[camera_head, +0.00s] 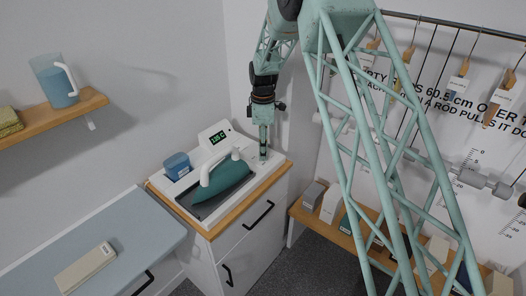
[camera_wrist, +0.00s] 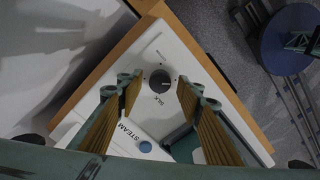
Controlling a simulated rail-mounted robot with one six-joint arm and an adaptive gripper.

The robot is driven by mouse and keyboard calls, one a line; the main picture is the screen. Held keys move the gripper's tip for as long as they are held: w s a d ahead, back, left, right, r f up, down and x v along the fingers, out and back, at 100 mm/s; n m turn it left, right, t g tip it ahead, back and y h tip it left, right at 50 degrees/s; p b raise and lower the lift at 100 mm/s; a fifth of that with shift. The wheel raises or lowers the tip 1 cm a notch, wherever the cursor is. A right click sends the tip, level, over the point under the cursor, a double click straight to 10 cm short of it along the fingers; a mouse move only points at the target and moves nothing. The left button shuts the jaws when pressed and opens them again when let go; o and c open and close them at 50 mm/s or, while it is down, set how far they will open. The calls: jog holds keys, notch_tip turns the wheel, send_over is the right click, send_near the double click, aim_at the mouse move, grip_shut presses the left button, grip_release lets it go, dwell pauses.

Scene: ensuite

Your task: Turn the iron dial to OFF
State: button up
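The iron dial (camera_wrist: 160,79) is a dark round knob on the white panel in the wrist view. Small labels around it and its pointer are too small to read surely. My gripper (camera_wrist: 158,90) is open, its two ribbed fingers on either side of the dial, with gaps to it. In the head view my gripper (camera_head: 263,152) points down at the panel's right back corner, and the dial cannot be made out there. The teal iron (camera_head: 222,180) with a white handle rests on the white station, beside a display (camera_head: 217,137) with green digits.
A blue cup (camera_head: 177,165) stands left of the iron. A low shelf (camera_head: 330,229) with boxes is at the right.

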notch_tip(320, 180, up, 12)
jog(key=shift+f, duration=0.2)
dwell(0.4)
dwell(0.5)
jog(key=s+d+r+m+t+b, duration=0.1)
jog(key=s+d+r+m, duration=0.2)
jog(key=s+d+r, duration=0.45)
jog(key=s+d+r+m+b, duration=0.1)
jog(key=s+d+r+m, duration=0.25)
jog(key=s+r, duration=0.6)
jog(key=s+d+r+m+t, duration=0.1)
jog(key=s+d+r+m, duration=0.2)
jog(key=s+d+r, duration=0.5)
jog(key=s+d+r+m+t+b, duration=0.1)
jog(key=s+d+m, duration=0.1)
jog(key=s, duration=0.7)
jog(key=s+d+r+m+b, duration=0.1)
jog(key=s+d+m, duration=0.1)
jog(key=s, duration=0.8)
jog(key=s+d+f+m, duration=0.1)
jog(key=s+f+m, duration=0.1)
jog(key=s, duration=0.6)
jog(key=s+d+f+m+t, duration=0.1)
jog(key=s+f+m, duration=0.2)
jog(key=s, duration=0.6)
jog(key=shift+d+f+b, duration=0.2)
jog(key=shift+d+b, duration=0.15)
jog(key=shift+b, duration=0.05)
